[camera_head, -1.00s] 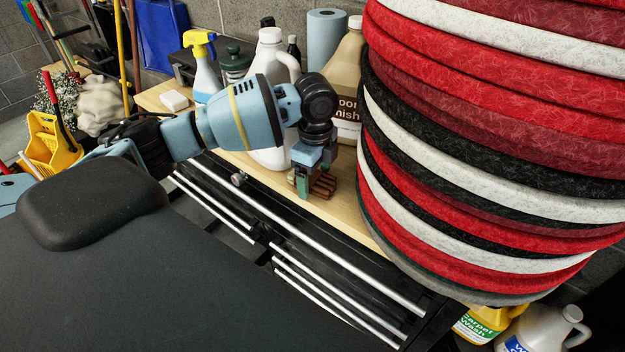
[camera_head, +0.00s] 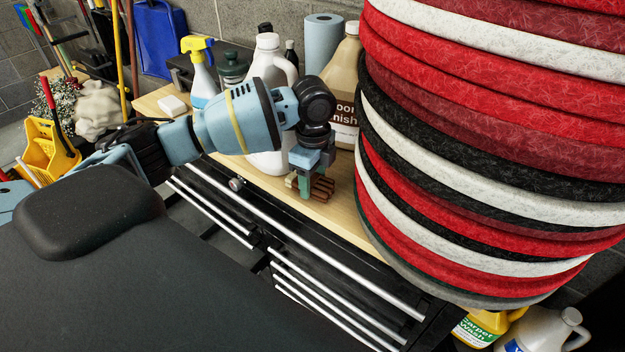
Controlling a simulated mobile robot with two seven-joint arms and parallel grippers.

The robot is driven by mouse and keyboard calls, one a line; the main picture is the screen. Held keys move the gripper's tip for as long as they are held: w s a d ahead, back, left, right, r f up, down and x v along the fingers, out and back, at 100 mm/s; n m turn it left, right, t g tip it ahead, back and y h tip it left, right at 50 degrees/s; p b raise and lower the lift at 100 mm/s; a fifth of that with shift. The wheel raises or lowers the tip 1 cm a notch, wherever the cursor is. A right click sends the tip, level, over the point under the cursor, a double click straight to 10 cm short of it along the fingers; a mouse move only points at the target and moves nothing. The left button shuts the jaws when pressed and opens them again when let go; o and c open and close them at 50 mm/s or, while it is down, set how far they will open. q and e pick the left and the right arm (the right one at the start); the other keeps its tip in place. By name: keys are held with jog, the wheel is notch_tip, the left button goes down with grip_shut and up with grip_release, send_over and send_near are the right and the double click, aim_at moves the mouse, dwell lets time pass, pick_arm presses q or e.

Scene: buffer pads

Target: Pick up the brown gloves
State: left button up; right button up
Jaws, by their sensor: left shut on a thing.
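The brown gloves (camera_head: 322,187) are at the front edge of the wooden shelf top, below the white jug. My left gripper (camera_head: 305,187) points down at them and is shut on them. Part of the gloves is hidden behind the fingers. I cannot tell whether they still touch the wood. My right gripper is not in view.
A tall stack of red, white and black pads (camera_head: 490,150) rises close on the right. A white jug (camera_head: 271,70), a tan floor-finish jug (camera_head: 343,85), a spray bottle (camera_head: 200,72) and a blue paper roll (camera_head: 321,42) stand behind my left arm. Drawers with silver bars (camera_head: 320,245) lie below the wooden top (camera_head: 345,222).

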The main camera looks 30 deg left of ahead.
aim_at(313, 180)
pick_arm(q)
jog(key=shift+r, duration=0.45)
notch_tip(313, 180, up, 2)
jog(key=shift+r, duration=0.2)
jog(key=s+d+r, duration=0.1)
jog(key=s+d, duration=0.1)
jog(key=s, duration=1.3)
jog(key=shift+s+d+p, duration=0.35)
jog(key=shift+s, duration=0.05)
